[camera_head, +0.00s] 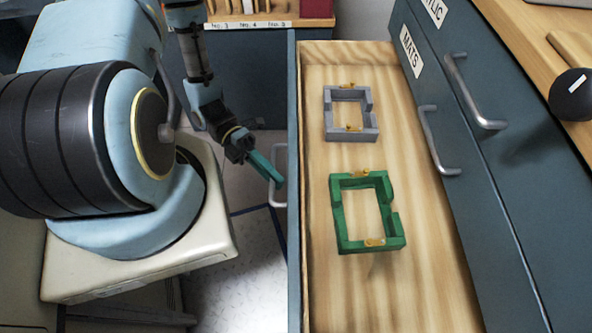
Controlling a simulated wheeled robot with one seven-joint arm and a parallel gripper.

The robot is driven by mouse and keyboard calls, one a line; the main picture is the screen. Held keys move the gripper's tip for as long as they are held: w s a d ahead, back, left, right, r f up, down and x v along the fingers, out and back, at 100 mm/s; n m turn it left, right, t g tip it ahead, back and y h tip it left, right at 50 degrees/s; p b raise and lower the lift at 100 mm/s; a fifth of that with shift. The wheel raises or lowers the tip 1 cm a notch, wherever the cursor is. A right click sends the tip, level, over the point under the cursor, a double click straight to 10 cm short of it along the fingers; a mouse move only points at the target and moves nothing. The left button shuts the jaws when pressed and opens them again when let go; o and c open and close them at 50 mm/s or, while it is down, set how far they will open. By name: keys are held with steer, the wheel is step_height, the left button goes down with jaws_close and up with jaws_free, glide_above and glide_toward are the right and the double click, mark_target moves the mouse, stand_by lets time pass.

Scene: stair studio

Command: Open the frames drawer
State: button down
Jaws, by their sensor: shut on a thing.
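The frames drawer (436,283) is pulled out from the blue-grey cabinet, and its wooden inside is in plain view. A grey frame (369,134) and a green frame (396,230) lie flat and apart on its floor, each with small brass-coloured pieces. The drawer front (294,250) is seen edge-on, with its metal handle (275,194) on the left side. My gripper (268,170), with teal fingers, is shut on the handle near its upper part. The fingers hide part of the handle.
Shut drawers with metal handles, one labelled MATS (411,52), are on the right. A black rounded object (572,94) sits on the wooden top (520,28). A labelled wooden rack (262,22) stands at the back. Pale floor (245,285) is free left of the drawer front.

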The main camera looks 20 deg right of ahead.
steer(key=shift+w+a, duration=0.3)
steer(key=shift+a, duration=0.45)
steer(key=c, duration=1.2)
jaws_free()
steer(key=shift+o, duration=0.2)
steer(key=v, duration=1)
steer(key=shift+w+a, duration=0.15)
steer(key=shift+w, duration=0.25)
steer(key=shift+r, duration=0.1)
